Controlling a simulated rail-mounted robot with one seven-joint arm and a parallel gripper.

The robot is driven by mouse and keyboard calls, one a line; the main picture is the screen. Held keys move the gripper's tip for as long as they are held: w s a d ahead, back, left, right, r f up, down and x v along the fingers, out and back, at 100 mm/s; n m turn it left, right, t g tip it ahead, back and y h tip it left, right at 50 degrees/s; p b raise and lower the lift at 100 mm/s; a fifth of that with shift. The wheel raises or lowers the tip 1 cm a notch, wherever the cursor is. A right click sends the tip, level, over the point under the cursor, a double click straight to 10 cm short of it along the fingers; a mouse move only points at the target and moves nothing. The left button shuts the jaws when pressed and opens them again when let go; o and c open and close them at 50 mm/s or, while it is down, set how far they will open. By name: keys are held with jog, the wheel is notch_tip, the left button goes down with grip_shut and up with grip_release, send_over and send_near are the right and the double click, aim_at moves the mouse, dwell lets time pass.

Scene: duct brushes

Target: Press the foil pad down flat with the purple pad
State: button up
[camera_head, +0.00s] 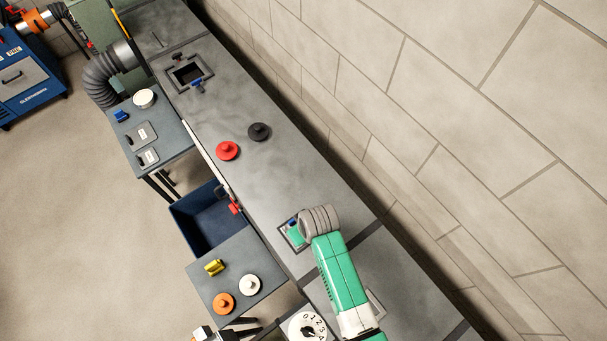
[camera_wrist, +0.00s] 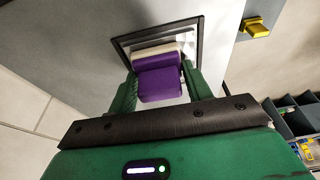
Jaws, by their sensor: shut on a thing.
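My gripper (camera_wrist: 159,76) is shut on the purple pad (camera_wrist: 160,85), a purple block with a cream layer along its far edge. In the wrist view the pad is in front of a dark square frame (camera_wrist: 200,42) set in the grey duct. A pale, shiny surface shows inside the frame around the pad; it may be the foil pad, but most of it is hidden. I cannot tell whether the purple pad touches it. In the head view my gripper (camera_head: 296,236) is at the same frame on the duct top, and my wrist covers part of it.
Red (camera_head: 228,150) and black (camera_head: 259,131) knobbed discs sit on the duct (camera_head: 285,170) farther back. Another framed opening (camera_head: 188,73) lies beyond. A side table holds a yellow block (camera_head: 214,267) and orange (camera_head: 223,304) and white (camera_head: 249,285) discs. A blue bin (camera_head: 190,215) stands beside the duct.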

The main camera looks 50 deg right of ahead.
dwell(0.6)
notch_tip(320, 180, up, 5)
jog(key=p, duration=0.4)
jog(key=shift+f, duration=0.2)
jog(key=shift+r, duration=1.15)
